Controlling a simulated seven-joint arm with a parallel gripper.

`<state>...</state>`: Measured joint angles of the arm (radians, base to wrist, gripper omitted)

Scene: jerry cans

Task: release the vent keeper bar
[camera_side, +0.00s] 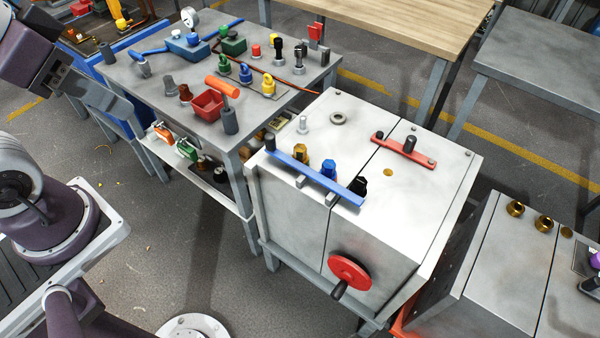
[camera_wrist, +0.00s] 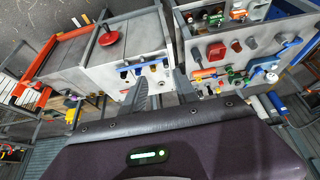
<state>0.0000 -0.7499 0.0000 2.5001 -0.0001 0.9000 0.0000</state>
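Two bars lie on the grey metal box (camera_side: 400,215), and I cannot tell which is the vent keeper bar. The blue bar (camera_side: 318,180) runs along the front top edge, with a dark knob (camera_side: 270,143) at its left end and grey brackets against it. Yellow (camera_side: 301,163), blue (camera_side: 328,170) and black (camera_side: 359,187) caps stand behind it. The red bar (camera_side: 402,151) lies further back with a dark knob (camera_side: 409,143) on it. The blue bar also shows in the wrist view (camera_wrist: 143,66). My gripper (camera_wrist: 161,92) is open and empty, well left of the box in the side view.
A red handwheel (camera_side: 349,272) sticks out of the box front. Another grey box (camera_side: 500,270) stands at right.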

